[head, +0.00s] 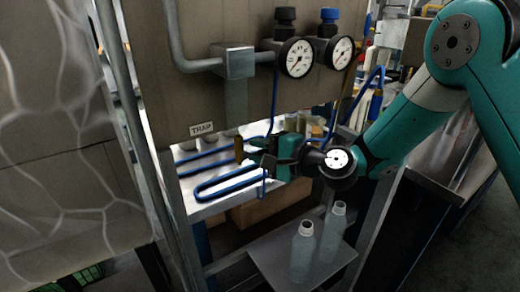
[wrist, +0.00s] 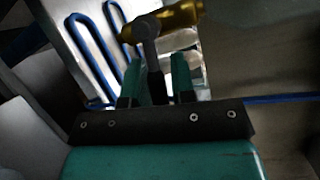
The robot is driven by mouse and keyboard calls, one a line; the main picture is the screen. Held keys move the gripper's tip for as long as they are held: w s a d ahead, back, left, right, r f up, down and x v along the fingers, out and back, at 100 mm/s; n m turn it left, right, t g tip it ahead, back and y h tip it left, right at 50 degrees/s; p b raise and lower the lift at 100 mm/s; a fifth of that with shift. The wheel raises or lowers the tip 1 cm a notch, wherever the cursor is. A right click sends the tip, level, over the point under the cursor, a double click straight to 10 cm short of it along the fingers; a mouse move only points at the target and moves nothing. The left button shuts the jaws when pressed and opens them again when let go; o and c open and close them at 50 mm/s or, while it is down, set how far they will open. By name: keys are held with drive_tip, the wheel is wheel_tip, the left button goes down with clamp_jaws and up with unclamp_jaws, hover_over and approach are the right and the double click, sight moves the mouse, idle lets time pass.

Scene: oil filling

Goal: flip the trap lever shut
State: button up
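The brass trap valve (wrist: 176,20) lies across the top of the wrist view. Its dark grey lever (wrist: 152,62) runs from the valve down between the two green fingers of my gripper (wrist: 157,66). The fingers stand apart on either side of the lever, and a gap shows beside it. In the head view the brass valve (head: 239,149) is just left of my gripper (head: 259,157), below the TRAP label (head: 202,129). The lever is hard to make out there.
Blue tubing (head: 235,183) loops over the pale shelf under the panel. Two pressure gauges (head: 297,58) (head: 342,52) sit above my gripper. Two clear bottles (head: 302,252) (head: 333,235) stand on a lower metal plate (head: 275,262). A metal post (head: 140,130) stands to the left.

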clamp_jaws()
drive_tip(key=shift+r+n+h+p, duration=0.5)
drive_tip(key=shift+n+p, duration=0.2)
drive_tip(key=shift+n, duration=0.2)
drive_tip(key=shift+o, duration=2)
unclamp_jaws()
drive_tip(key=shift+f, duration=0.1)
